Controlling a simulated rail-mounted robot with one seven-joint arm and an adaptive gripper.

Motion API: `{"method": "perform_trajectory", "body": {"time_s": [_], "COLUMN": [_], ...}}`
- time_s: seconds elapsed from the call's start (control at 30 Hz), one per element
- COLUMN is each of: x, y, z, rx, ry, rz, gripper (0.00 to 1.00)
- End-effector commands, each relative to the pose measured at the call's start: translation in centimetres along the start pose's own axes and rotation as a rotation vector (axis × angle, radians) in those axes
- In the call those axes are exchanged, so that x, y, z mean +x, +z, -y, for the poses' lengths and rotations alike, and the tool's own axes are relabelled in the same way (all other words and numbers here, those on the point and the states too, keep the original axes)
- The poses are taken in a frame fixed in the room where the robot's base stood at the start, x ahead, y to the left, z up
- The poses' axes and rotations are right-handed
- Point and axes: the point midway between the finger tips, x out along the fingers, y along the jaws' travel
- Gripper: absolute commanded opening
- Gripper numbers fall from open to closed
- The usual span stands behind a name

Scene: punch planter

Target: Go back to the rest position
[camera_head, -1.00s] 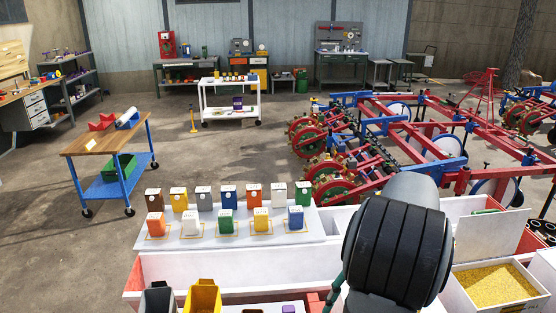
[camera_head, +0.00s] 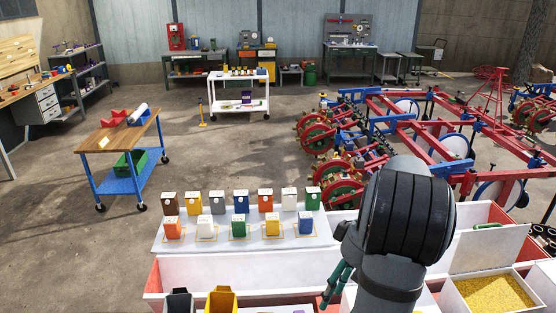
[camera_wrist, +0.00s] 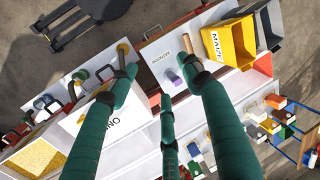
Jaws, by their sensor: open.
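My gripper (camera_head: 338,285) is at the lower middle right of the head view, over the white planter box (camera_head: 235,270), with green fingers hanging down beside my dark wrist. In the wrist view my gripper (camera_wrist: 158,72) shows its green fingers spread apart with nothing between them. Below the fingertips is a white panel (camera_wrist: 160,47) with a small purple-topped peg (camera_wrist: 173,76) and a brown handle. I cannot tell how high the fingertips are above it. My forearm hides part of the planter in the head view.
Two rows of coloured cartons stand on a white shelf (camera_head: 308,240). A yellow bin (camera_head: 221,299) and a black bin (camera_head: 180,301) are in front. A hopper of yellow grain (camera_head: 490,292) is at right. The red and blue planter frame (camera_head: 440,130) lies behind. A wooden-topped cart (camera_head: 120,132) stands left.

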Motion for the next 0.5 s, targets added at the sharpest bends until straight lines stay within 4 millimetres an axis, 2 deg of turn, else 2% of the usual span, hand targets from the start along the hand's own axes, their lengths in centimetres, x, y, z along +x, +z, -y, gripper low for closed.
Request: {"method": "perform_trajectory", "body": {"time_s": [0.2,0.5], "x": [0.0,0.1], "y": [-1.5,-1.7], "z": [0.3,0.3], "rx": [-0.058,-0.068], "ry": [-0.001,0.0], "rz": [0.016,0.018], "gripper": [0.49,0.49]}}
